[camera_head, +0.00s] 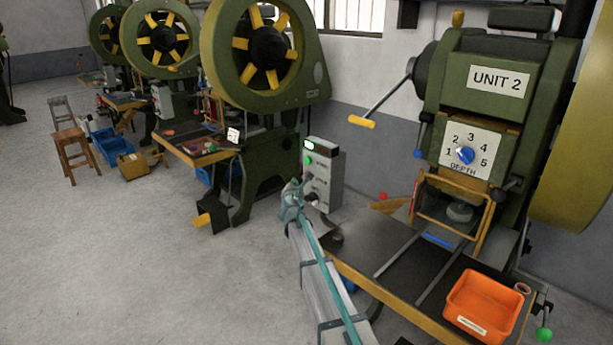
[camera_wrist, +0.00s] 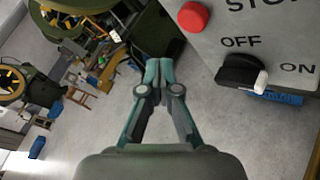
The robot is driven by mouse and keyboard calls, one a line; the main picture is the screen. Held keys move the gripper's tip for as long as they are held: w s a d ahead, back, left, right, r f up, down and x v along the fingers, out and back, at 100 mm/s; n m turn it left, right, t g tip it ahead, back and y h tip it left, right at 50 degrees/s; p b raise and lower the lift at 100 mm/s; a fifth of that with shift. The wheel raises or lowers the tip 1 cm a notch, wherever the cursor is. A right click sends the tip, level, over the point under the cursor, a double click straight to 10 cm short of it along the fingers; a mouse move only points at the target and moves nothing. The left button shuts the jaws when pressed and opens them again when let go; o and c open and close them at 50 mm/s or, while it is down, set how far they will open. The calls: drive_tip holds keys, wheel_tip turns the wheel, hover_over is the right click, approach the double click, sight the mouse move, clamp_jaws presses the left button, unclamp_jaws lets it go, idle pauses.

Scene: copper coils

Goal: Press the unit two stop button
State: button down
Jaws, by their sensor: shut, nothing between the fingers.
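The grey control box (camera_head: 328,180) stands beside the unit 2 press (camera_head: 480,100). In the wrist view, the box's slanted face (camera_wrist: 225,50) fills the upper right. The red stop button (camera_wrist: 193,17) is on it, next to a partly cut-off "STOP" label. A black OFF/ON knob (camera_wrist: 240,72) is nearby. My gripper (camera_wrist: 158,68) is shut and empty, its tips appearing below and left of the red button, with a visible gap in the picture. In the head view, my gripper (camera_head: 300,184) is in front of the box's left side and overlaps the stop button's area.
A green button (camera_head: 308,160) sits higher on the box. The press table (camera_head: 365,245) bears an orange tray (camera_head: 484,305) at right. A crank with a yellow handle (camera_head: 361,122) juts out above. Other presses stand at left; open floor (camera_head: 120,260) lies left of my arm.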

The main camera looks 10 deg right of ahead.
drive_tip(key=shift+w+d+p, duration=0.2)
drive_tip(key=shift+w+d, duration=0.3)
drive_tip(key=shift+d, duration=0.25)
drive_tip(key=shift+w+d+p, duration=0.2)
drive_tip(key=shift+w+d, duration=0.25)
drive_tip(key=shift+d, duration=0.25)
idle(0.5)
drive_tip(key=shift+w+d, duration=0.2)
drive_tip(key=shift+d, duration=0.15)
drive_tip(key=shift+w+d+p, duration=0.3)
drive_tip(key=shift+d, duration=0.1)
idle(0.8)
drive_tip(key=shift+s+a, duration=0.1)
idle(0.3)
drive_tip(key=shift+s+a+b, duration=0.3)
drive_tip(key=shift+s+a, duration=0.1)
drive_tip(key=shift+a, duration=0.25)
drive_tip(key=shift+s+a+b, duration=0.4)
drive_tip(key=shift+s+a, duration=0.3)
drive_tip(key=shift+a, duration=0.35)
drive_tip(key=shift+s+a+b, duration=0.35)
drive_tip(key=shift+s+a, duration=0.35)
drive_tip(key=shift+a, duration=0.35)
